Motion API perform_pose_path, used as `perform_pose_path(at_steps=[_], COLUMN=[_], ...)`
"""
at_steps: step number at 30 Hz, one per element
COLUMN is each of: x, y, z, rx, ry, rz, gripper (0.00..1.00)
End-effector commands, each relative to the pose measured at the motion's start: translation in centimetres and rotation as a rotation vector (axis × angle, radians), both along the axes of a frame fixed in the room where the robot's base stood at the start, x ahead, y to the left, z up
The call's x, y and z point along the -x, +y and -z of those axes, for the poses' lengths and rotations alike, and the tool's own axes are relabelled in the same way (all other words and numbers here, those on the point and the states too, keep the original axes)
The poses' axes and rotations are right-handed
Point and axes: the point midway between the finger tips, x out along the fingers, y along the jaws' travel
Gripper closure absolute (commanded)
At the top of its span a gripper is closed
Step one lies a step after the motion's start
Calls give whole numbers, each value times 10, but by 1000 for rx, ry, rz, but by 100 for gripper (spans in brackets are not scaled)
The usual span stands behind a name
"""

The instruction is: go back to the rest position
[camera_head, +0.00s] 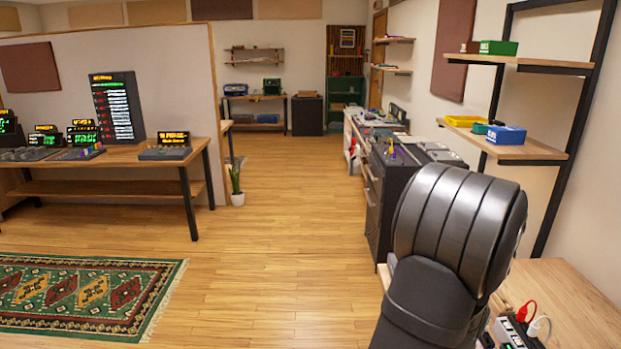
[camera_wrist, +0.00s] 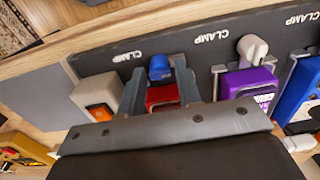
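In the wrist view my gripper (camera_wrist: 160,66) has its two grey fingers apart, one on each side of a red block (camera_wrist: 162,97) and a blue clamp knob (camera_wrist: 159,69). I cannot tell whether the fingers touch the block. The block sits at a dark panel (camera_wrist: 180,45) marked CLAMP. In the head view my dark arm fills the lower right, and my gripper is not visible there.
Beside the fingers are a beige block (camera_wrist: 97,95) and a purple block (camera_wrist: 250,85); a blue block (camera_wrist: 298,88) is farther right. In the head view, a wooden shelf (camera_head: 535,152) stands near my arm. Open floor (camera_head: 280,230) lies left.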

Motion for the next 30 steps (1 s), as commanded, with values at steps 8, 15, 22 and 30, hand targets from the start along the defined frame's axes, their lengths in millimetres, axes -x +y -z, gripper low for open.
perform_pose_path(at_steps=[8, 15, 22, 30], x=[-1, -1, -1, -1], y=[-1, -1, -1, -1], z=[-17, -62, -107, -162], rx=[3, 5, 4, 5], ry=[-3, -5, -4, -5], rz=[-1, -1, -2, -2], gripper=[69, 69, 69, 69])
